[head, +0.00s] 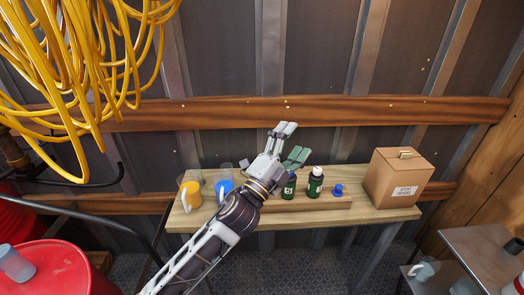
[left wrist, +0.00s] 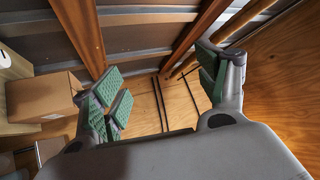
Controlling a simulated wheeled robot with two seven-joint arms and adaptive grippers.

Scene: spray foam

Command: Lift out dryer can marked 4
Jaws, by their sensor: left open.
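No number 4 is legible, so I cannot tell which thing is the dryer can. Two dark green bottles with pale labels, one left (head: 289,188) and one right (head: 315,183), stand on the wooden bench (head: 380,214). My left gripper (head: 291,143) is open and empty above and behind the left bottle. My left forearm crosses the bench and hides part of it. The left wrist view shows the green finger pads spread apart with nothing between them. My right gripper is not in view.
A cardboard box (head: 398,180) with a white label stands at the bench's right end; it also shows in the left wrist view (left wrist: 45,97). Yellow hose (head: 75,60) hangs upper left.

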